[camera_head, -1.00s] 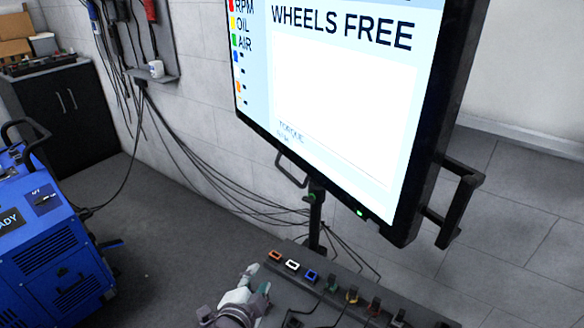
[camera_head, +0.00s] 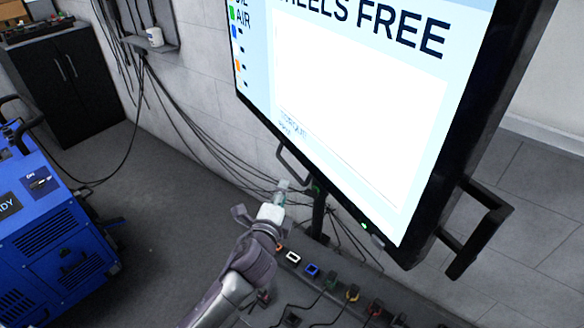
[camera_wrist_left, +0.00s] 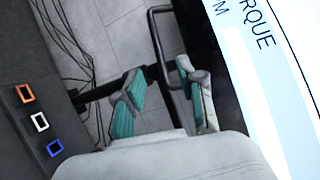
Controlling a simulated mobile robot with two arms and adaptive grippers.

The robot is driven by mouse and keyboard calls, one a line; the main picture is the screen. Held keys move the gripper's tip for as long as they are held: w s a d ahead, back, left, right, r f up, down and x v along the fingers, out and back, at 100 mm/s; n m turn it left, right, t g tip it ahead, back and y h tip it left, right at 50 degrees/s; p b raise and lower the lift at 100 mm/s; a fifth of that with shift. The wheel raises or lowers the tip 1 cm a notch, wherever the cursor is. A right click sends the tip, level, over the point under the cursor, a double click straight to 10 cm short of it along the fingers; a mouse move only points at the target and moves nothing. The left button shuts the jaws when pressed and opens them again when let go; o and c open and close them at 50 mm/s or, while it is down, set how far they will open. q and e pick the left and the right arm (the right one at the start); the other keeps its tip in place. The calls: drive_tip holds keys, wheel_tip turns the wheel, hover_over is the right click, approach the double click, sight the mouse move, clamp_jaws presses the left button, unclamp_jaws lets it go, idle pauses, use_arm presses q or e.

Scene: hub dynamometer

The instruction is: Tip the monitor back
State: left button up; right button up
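The monitor (camera_head: 350,110) is a large black-framed screen showing "WHEELS FREE", on a dark post (camera_head: 318,215). It has a black bar handle (camera_head: 291,165) at its lower left and another handle (camera_head: 475,230) on its right side. My left gripper (camera_head: 281,188) is just below the left handle in the head view. In the left wrist view my left gripper (camera_wrist_left: 160,98) is open, its teal-padded fingers apart. The left handle (camera_wrist_left: 158,45) shows ahead of the fingers, its lower end partly hidden by the right finger. I cannot tell whether they touch. My right gripper is not in view.
A dark bench (camera_head: 395,292) with coloured sockets and plugs lies below the monitor. Cables hang along the wall behind. A blue machine (camera_head: 50,225) stands at left, and a black cabinet (camera_head: 65,85) is at the back left. Floor between them is clear.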

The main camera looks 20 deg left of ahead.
sight(291, 173)
use_arm(q)
drive_tip(key=w, duration=0.3)
drive_tip(key=w+f, duration=0.1)
drive_tip(key=w, duration=0.7)
drive_tip(key=shift+a+f, duration=0.35)
clamp_jaws()
